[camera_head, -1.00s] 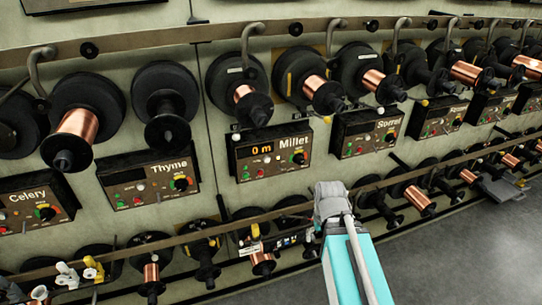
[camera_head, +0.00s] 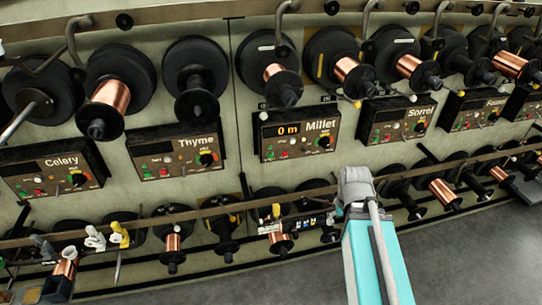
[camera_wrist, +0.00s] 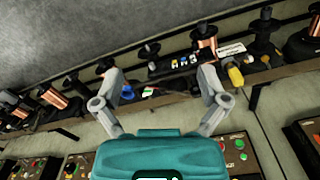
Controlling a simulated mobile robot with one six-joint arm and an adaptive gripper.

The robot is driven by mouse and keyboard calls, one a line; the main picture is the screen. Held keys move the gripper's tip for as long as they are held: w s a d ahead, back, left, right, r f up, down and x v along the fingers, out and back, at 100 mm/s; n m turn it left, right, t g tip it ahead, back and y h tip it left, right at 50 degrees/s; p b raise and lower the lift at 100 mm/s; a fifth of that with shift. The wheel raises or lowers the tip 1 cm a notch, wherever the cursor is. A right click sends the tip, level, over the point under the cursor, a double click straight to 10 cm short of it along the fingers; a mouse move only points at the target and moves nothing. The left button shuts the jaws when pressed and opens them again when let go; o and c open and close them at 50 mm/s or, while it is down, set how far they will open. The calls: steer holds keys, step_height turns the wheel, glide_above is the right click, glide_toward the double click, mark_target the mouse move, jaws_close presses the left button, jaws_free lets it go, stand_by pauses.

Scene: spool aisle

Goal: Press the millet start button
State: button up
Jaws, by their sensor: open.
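The Millet panel (camera_head: 300,133) is a dark box on the wall in the head view, with an orange "0 m" display (camera_head: 288,129). A row of small buttons, red and green among them, and a round knob (camera_head: 324,142) sit on its face. The button labels are too small to read. My arm's grey end stands below and right of this panel in the head view, apart from it in the picture; my fingers cannot be made out there. In the wrist view my gripper (camera_wrist: 161,80) is open, with nothing between its two grey fingers.
The Thyme panel (camera_head: 176,157) is left of Millet and the Sorrel panel (camera_head: 397,118) is right. Black spools, some with copper wire (camera_head: 276,73), jut out above the panels. A lower rail (camera_head: 160,217) carries more spools and small clips. Grey floor (camera_head: 470,260) is clear at lower right.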

steer(key=shift+w+a+f, duration=0.1)
steer(key=shift+f, duration=0.05)
steer(key=c, duration=0.5)
steer(key=shift+w+a+f+b, duration=0.2)
steer(key=shift+a+b, duration=0.05)
steer(key=shift+b, duration=0.1)
steer(key=shift+c, duration=1.1)
steer(key=shift+t+y, duration=0.8)
steer(key=shift+y, duration=0.1)
steer(key=w+a+f+b, duration=0.2)
steer(key=a, duration=0.1)
steer(key=shift+w+a, duration=0.15)
steer(key=shift+w, duration=0.2)
jaws_close()
steer(key=w+a+f+m+t+y+b, duration=0.25)
steer(key=w+a+t+y+b, duration=0.45)
steer(key=w+a+b, duration=0.65)
steer(key=w+a+f+m+t+h+b, duration=0.2)
steer(key=w+f+m+t+h+b, duration=0.1)
steer(key=w+m+t+b, duration=0.3)
steer(key=shift+a+m+t+b, duration=0.15)
steer(key=shift+m+t+b, duration=1.15)
steer(key=shift+m+b, duration=1.3)
steer(key=shift+r+m+p, duration=0.1)
steer(key=shift+m+p, duration=0.25)
steer(key=shift+p, duration=0.05)
